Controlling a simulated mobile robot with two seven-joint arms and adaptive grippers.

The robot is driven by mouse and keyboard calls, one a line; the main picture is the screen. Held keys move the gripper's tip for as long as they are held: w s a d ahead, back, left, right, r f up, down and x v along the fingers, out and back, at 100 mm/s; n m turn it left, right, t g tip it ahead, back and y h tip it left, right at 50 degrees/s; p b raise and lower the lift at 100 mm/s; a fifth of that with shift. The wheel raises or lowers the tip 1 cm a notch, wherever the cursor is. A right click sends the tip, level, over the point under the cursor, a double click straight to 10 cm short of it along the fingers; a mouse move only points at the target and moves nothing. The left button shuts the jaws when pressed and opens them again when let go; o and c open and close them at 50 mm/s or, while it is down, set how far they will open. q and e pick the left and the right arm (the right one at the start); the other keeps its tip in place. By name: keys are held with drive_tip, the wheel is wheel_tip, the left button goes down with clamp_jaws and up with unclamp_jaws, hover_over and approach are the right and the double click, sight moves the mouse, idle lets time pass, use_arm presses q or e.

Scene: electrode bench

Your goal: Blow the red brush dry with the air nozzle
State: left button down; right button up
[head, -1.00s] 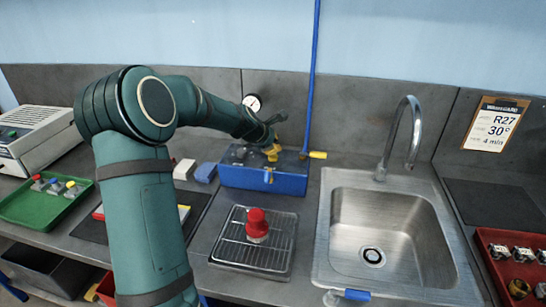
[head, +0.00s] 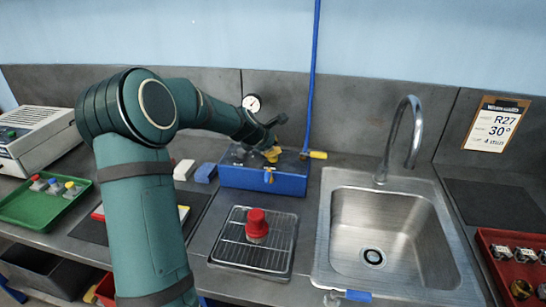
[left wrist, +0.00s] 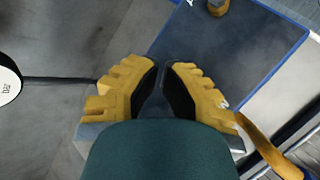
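The red brush (head: 257,226) stands upright with its red top on the wire drying rack (head: 228,249), left of the sink. A blue hose (head: 312,80) hangs down the back wall; its yellow end piece (head: 318,155), which looks like the air nozzle, points right beside the blue box. My left gripper (head: 273,154) is above the blue box (head: 235,177), away from brush and nozzle. In the left wrist view its yellow-and-black fingers (left wrist: 163,66) come together at the tips, with nothing visible held. My right gripper is in neither view.
The steel sink (head: 331,250) and tap (head: 411,110) are right of the rack. A pressure gauge (head: 252,103) is behind the box. A green tray (head: 20,216) is at left, a red tray (head: 492,267) at right. A yellow lever (left wrist: 272,152) shows beside the fingers in the left wrist view.

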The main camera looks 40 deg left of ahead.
use_arm(q)
drive_tip(key=shift+f+b, duration=0.3)
drive_tip(key=shift+f, duration=0.1)
drive_tip(key=shift+r, duration=0.1)
idle(0.5)
drive_tip(key=shift+r+p, duration=1)
wheel_tip(320, 180, up, 5)
drive_tip(key=p, duration=0.4)
drive_tip(key=shift+p, duration=0.4)
